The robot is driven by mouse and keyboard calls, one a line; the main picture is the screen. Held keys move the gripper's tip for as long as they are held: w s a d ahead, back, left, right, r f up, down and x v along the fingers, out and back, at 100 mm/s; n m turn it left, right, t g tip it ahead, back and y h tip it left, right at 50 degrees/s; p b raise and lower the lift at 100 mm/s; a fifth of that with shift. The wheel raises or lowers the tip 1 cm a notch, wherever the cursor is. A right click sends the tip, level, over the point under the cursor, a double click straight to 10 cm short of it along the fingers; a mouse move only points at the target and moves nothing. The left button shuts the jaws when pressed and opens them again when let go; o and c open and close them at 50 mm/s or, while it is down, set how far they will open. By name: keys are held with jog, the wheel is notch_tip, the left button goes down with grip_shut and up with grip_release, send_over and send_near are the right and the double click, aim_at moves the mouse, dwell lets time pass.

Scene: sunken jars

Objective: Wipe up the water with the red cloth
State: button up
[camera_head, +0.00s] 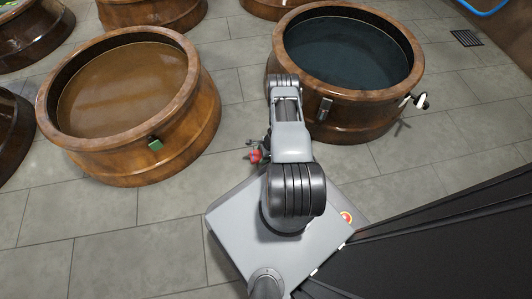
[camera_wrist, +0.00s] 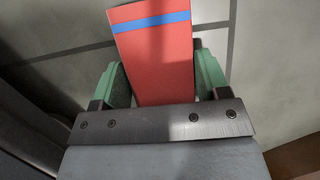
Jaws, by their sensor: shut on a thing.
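The red cloth (camera_wrist: 152,55), with a blue stripe across it, sits between the two green fingers of my gripper (camera_wrist: 162,78) in the wrist view. My gripper is shut on it. Most of my gripper is hidden there by my arm. I cannot make out a clear patch of water on the floor; part of the floor is hidden by my arm and base.
A wooden jar with brown liquid (camera_head: 190,118) stands at left, with a green fitting (camera_head: 155,145). A wooden jar with dark liquid (camera_head: 365,118) stands at right, with a black-and-white fitting (camera_head: 414,100). A floor drain (camera_head: 466,38) lies beyond. Tiled floor (camera_head: 110,225) at lower left is clear.

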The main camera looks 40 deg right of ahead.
aim_at(241, 163)
jog(key=shift+w+a+p, duration=0.3)
jog(key=shift+w+a, duration=0.25)
jog(key=shift+a, duration=1)
jog(key=shift+w+a+p, duration=0.25)
jog(key=shift+w+a, duration=0.3)
jog(key=shift+a, duration=1)
jog(key=shift+w+a+p, duration=0.3)
jog(key=shift+w+a, duration=0.25)
jog(key=shift+a, duration=1)
jog(key=shift+s+d+r+b, duration=0.1)
jog(key=shift+s+d+b, duration=0.35)
jog(key=shift+d, duration=0.9)
jog(key=shift+s+d+f+b, duration=0.1)
jog(key=shift+s+d+b, duration=0.3)
jog(key=shift+d, duration=0.95)
jog(key=shift+s+d+r+b, duration=0.15)
jog(key=shift+s+d, duration=0.45)
jog(key=shift+d, duration=0.75)
jog(key=shift+s+d, duration=0.25)
jog(key=shift+d, duration=0.4)
jog(key=shift+s+d, duration=0.25)
jog(key=shift+d, duration=0.4)
jog(key=shift+s+d, duration=0.25)
jog(key=shift+d, duration=0.4)
notch_tip(241, 163, up, 8)
jog(key=p, duration=0.5)
jog(key=shift+p, duration=0.4)
